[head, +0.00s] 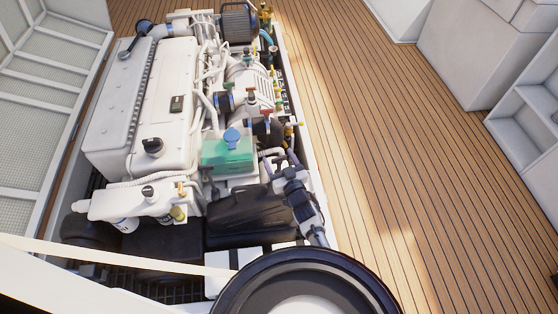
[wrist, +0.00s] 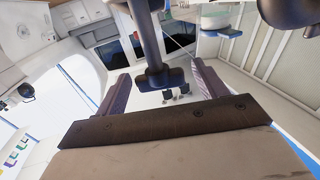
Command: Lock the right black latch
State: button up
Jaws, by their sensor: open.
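My gripper (wrist: 160,84) shows in the wrist view with its two purplish fingers apart, one on each side. Nothing is clamped between them. A dark post with a wider black crosspiece at its lower end (wrist: 154,77) shows between the fingers in the picture. I cannot tell whether it is the right black latch, how far away it is, or whether it touches a finger. No latch can be made out for certain in the head view, nor whether one is locked.
In the head view a white engine (head: 160,100) with hoses and a green tank (head: 228,152) fills the open bay. The wooden floor (head: 400,150) to the right is clear. White cabinets (head: 480,50) stand beyond it. A slatted white panel (head: 45,85) stands at left.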

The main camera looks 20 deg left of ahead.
jog(key=shift+w+a, duration=0.15)
jog(key=shift+w, duration=0.05)
jog(key=shift+c, duration=0.4)
jog(key=c, duration=0.9)
jog(key=shift+s+f+m+t+h, duration=0.2)
jog(key=shift+m+t+h, duration=0.2)
jog(key=shift+m+h, duration=0.2)
jog(key=shift+s+f+m+t+h, duration=0.15)
jog(key=shift+f+m+t+h, duration=0.15)
jog(key=shift+m+t+h, duration=0.5)
jog(key=shift+r+h, duration=0.15)
jog(key=shift+h, duration=0.35)
jog(key=shift+w+r, duration=0.25)
jog(key=shift+w, duration=0.05)
jog(key=shift+r, duration=0.15)
